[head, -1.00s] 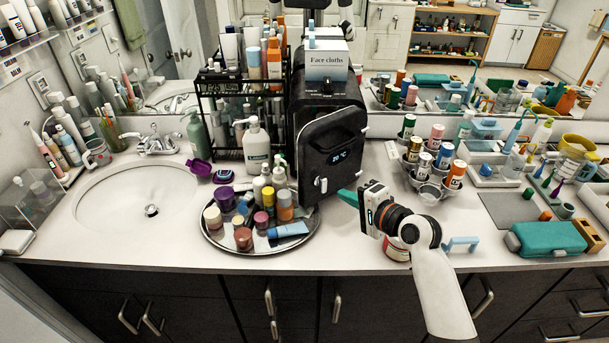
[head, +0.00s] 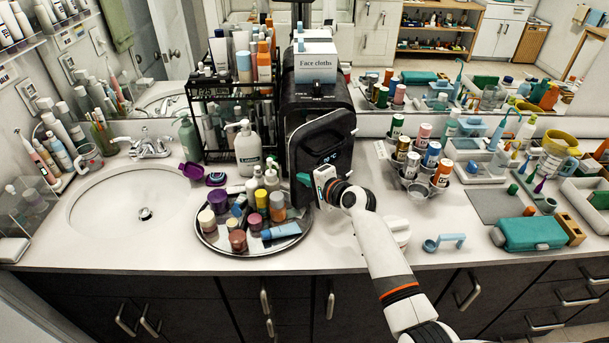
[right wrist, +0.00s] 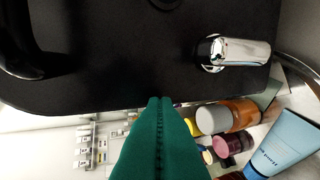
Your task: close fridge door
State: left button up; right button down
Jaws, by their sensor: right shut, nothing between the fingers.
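The black mini fridge (head: 292,112) stands at the back middle of the counter. Its dark, rounded door (head: 325,140) has a small lit display and sits at the fridge's front; I cannot tell whether a gap remains behind it. My right gripper (head: 303,179) is shut and empty, its green fingertips at the lower part of the door. In the right wrist view, the shut green fingers (right wrist: 158,125) reach to the edge of the black door (right wrist: 120,55), seemingly touching it. A chrome fitting (right wrist: 235,52) shows on the door there. My left gripper is not in view.
A round metal tray (head: 215,238) of bottles and jars lies just left of the gripper. A face cloths box (head: 316,62) sits on the fridge. A stand of cans (head: 420,185) is to the right.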

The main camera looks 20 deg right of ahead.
jog(key=shift+w+a, duration=0.1)
jog(key=shift+w, duration=0.2)
